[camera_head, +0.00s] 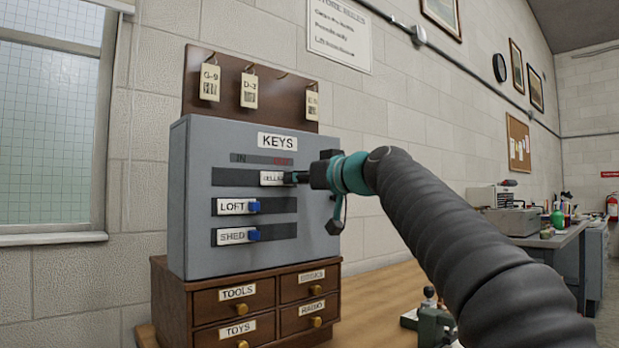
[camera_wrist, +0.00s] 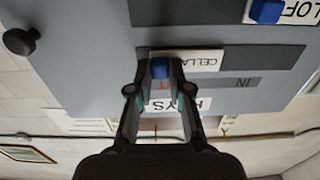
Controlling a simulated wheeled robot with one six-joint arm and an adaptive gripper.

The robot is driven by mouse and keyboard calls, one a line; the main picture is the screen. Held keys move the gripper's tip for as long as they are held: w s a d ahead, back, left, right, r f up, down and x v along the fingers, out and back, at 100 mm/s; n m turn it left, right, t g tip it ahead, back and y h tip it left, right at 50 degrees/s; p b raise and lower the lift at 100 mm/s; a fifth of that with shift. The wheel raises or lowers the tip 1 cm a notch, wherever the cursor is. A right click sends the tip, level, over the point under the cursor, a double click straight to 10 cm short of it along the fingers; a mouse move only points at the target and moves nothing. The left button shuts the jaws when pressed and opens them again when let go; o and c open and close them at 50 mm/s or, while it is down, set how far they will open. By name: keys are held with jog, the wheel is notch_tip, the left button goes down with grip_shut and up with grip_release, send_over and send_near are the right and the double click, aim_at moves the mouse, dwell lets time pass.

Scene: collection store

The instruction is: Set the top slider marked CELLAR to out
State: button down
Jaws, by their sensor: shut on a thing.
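The CELLAR slider (camera_head: 272,179) is a white plate in the top slot of the grey KEYS box (camera_head: 190,220). It sits towards the right end of its slot, below the red mark and away from the IN mark (camera_head: 240,158). My gripper (camera_head: 294,178) is at its right end. In the wrist view, which is turned upside down, my gripper (camera_wrist: 160,82) is shut on the slider's blue knob (camera_wrist: 160,68). The CELLAR plate (camera_wrist: 200,61) shows beside it. My fingers partly hide the red mark.
The LOFT slider (camera_head: 232,206) and SHED slider (camera_head: 233,236) sit at the left of their slots below. Key tags hang on the board (camera_head: 225,95) above. A wooden drawer unit (camera_head: 235,300) supports the box. A green device (camera_head: 432,322) stands on the bench at right.

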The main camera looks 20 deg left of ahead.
jog(key=shift+r, duration=0.1)
jog(key=c, duration=1.1)
grip_release()
jog(key=shift+w+d, duration=0.1)
jog(key=shift+w, duration=0.05)
jog(key=shift+d, duration=0.1)
jog(key=v, duration=1.2)
